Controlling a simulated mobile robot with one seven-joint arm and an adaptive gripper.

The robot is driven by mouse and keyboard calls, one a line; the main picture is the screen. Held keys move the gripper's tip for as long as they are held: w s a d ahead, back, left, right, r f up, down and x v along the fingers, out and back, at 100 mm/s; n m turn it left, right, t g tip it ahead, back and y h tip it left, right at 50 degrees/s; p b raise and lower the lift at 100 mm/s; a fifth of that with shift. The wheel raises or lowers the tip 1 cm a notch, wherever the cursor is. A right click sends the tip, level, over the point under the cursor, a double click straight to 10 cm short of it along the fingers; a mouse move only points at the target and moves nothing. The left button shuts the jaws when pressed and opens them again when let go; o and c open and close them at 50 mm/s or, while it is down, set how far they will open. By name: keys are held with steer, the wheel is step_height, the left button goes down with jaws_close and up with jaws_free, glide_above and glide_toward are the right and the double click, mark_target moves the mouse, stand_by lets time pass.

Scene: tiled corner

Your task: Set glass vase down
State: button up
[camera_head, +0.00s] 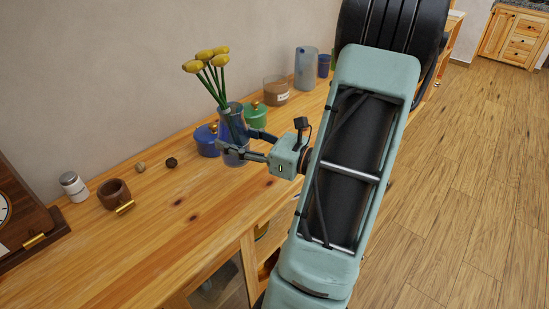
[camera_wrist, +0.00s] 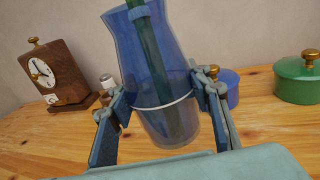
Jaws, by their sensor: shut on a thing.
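The glass vase (camera_head: 235,122) is clear blue with a pale band and holds several yellow flowers (camera_head: 206,58) on green stems. It is over the wooden counter in the head view, slightly tilted in the wrist view (camera_wrist: 158,88). My gripper (camera_head: 240,144) is shut on the vase, with one finger on each side, seen also in the wrist view (camera_wrist: 160,103). The vase base looks close to the counter top (camera_head: 180,205); I cannot tell whether it touches.
A blue lidded pot (camera_head: 206,141) stands just behind the vase, and a green lidded pot (camera_head: 256,116) to its right. A brown-filled jar (camera_head: 276,92) and a grey-blue cylinder (camera_head: 306,68) stand further back. The front counter is clear.

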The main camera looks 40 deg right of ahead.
steer(key=s+d+r+m+t+h+b, duration=0.15)
steer(key=s+d+r+m+h, duration=0.25)
steer(key=s+d+h, duration=0.4)
steer(key=shift+g+y, duration=0.25)
steer(key=shift+y, duration=0.15)
steer(key=shift+w+d+f+b, duration=0.6)
steer(key=shift+w+d+f, duration=0.75)
steer(key=shift+w+f, duration=0.65)
steer(key=shift+w+d+f+b, duration=0.6)
steer(key=shift+w+d+f, duration=0.95)
steer(key=shift+f, duration=0.7)
steer(key=shift+w+d+f+b, duration=0.6)
steer(key=shift+w+d+f, duration=0.6)
steer(key=shift+w+f, duration=0.85)
steer(key=shift+s+f, duration=0.1)
steer(key=shift+f, duration=0.2)
steer(key=o, duration=1.4)
